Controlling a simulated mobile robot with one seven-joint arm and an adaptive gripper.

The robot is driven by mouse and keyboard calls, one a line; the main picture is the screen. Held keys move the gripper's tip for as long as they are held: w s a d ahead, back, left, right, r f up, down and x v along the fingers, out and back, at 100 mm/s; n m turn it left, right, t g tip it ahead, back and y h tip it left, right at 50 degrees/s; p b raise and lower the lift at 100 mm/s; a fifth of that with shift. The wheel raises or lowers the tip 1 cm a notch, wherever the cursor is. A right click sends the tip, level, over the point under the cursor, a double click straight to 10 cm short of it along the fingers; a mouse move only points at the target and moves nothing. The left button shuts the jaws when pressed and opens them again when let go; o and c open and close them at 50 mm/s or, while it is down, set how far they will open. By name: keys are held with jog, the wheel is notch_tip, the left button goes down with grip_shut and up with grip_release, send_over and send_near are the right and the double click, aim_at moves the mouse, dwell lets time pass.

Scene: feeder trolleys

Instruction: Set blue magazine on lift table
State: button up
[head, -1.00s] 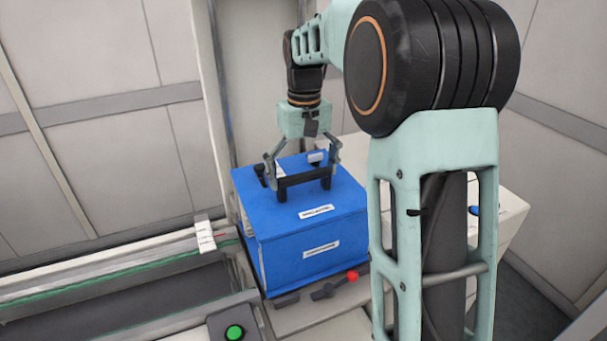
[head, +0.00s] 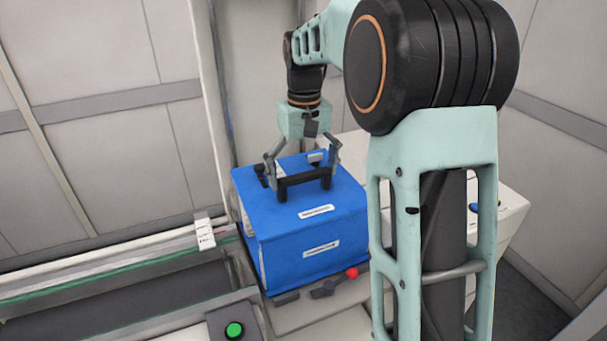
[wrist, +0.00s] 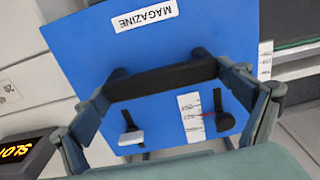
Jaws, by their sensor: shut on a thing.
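The blue magazine (head: 300,240) is a box with white labels and a black handle on top. It stands upright over a pale grey platform (head: 320,314), which appears to be the lift table; whether it rests fully on it is hard to tell. My gripper (head: 303,176) is above the magazine, shut on its black handle. In the wrist view the handle (wrist: 160,78) lies between the two fingers, with the blue top (wrist: 85,50) and a "MAGAZINE" label below. The magazine's underside is hidden.
A lever with a red knob (head: 352,272) is at the magazine's front foot. A green button (head: 234,330) and a conveyor-like rail (head: 120,268) are on the left. A lit orange display (wrist: 18,152) shows in the wrist view. Walls stand close behind.

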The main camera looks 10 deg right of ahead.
jog(key=o, duration=1.7)
jog(key=shift+o, duration=0.5)
